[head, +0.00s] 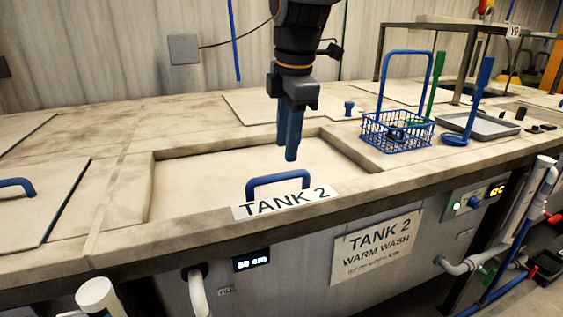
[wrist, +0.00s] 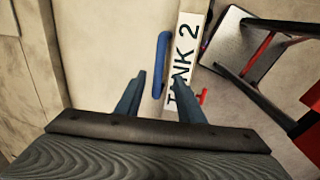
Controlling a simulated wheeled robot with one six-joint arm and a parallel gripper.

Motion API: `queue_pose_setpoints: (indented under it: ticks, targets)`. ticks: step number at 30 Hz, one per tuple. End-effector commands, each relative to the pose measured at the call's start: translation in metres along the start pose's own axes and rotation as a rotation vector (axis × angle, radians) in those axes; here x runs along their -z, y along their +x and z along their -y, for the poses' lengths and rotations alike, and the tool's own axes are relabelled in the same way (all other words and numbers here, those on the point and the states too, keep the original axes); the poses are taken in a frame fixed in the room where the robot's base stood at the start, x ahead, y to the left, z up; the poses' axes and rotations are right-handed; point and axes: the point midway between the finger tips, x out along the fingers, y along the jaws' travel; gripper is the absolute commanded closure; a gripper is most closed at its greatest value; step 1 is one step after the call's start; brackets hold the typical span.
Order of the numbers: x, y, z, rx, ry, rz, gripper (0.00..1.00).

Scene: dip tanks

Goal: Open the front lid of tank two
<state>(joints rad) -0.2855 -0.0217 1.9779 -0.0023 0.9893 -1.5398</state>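The front lid of tank two (head: 215,180) is a pale, stained panel lying flat in a recessed frame in the counter. Its blue bar handle (head: 278,181) stands near the front edge, just behind a white "TANK 2" label (head: 285,203). My gripper (head: 287,152) points down above the handle, apart from it. In the wrist view, my gripper (wrist: 160,80) has its two fingers spread with nothing between them. The blue handle (wrist: 161,62) shows below and between the fingertips, running lengthwise between them. The label (wrist: 187,55) lies beside the right finger.
A blue wire basket (head: 397,133) with a tall handle stands to the right on the counter. Beyond it are a grey tray (head: 490,125) and a blue ladle-like tool (head: 470,110). Another lid with a blue handle (head: 15,184) lies at left. Pipes run along the counter's front.

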Motion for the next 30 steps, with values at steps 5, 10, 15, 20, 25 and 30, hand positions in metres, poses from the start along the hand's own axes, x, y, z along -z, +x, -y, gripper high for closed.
queue_pose_setpoints:
  ticks: [5, 10, 15, 20, 25, 30]
  targets:
    - [0.004, 0.011, -0.001, 0.003, -0.031, -0.001, 0.65]
    - [0.004, 0.038, 0.0, 0.005, -0.029, -0.001, 0.65]
    - [0.003, 0.061, 0.0, 0.003, -0.027, -0.001, 0.65]
    - [0.003, 0.073, 0.0, 0.001, -0.025, -0.001, 0.65]
    - [0.002, 0.076, -0.001, -0.001, -0.024, -0.001, 0.65]
    - [0.002, 0.075, -0.001, -0.001, -0.023, -0.001, 0.72]
